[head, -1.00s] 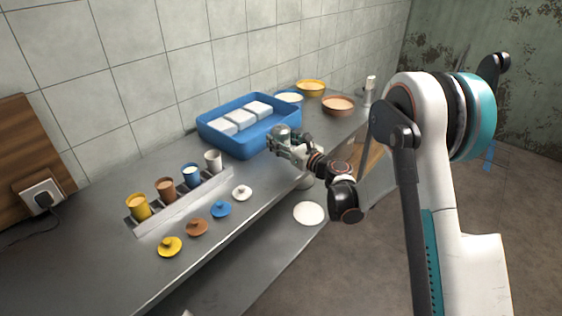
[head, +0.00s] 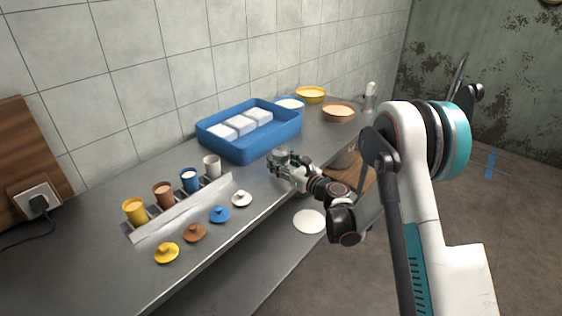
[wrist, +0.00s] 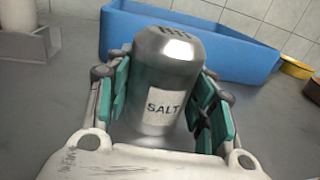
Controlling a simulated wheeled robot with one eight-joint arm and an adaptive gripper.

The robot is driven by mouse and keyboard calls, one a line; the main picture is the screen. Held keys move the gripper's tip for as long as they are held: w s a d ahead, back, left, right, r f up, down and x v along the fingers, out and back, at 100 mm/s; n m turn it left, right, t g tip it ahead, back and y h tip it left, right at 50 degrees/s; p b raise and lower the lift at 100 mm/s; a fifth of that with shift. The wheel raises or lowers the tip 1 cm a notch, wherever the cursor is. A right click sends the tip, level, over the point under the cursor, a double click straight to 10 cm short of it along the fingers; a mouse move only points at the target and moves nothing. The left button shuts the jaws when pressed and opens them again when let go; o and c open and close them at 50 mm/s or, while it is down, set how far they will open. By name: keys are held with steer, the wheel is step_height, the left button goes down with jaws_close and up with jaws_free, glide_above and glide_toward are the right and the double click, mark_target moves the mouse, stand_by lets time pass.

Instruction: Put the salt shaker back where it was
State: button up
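The salt shaker (wrist: 166,62) is a grey metal shaker with holes in its top and a white label reading SALT. In the wrist view it stands upright between the teal finger pads of my gripper (wrist: 163,100), which flank it closely on both sides. My gripper appears shut on it. In the head view my gripper (head: 284,163) is low over the counter's front part, in front of the blue tray, with the shaker (head: 279,154) partly hidden in it. The shaker's base is hidden, so I cannot tell whether it touches the counter (head: 245,175).
The blue tray (head: 236,153) with white blocks is just behind. A rack (head: 182,218) with several coloured cups stands left, with several lids in front, including a white lid (head: 242,199). Bowls, including a brown one (head: 338,112), and another shaker (head: 370,97) are at the far end.

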steer(key=shift+o, duration=1.4)
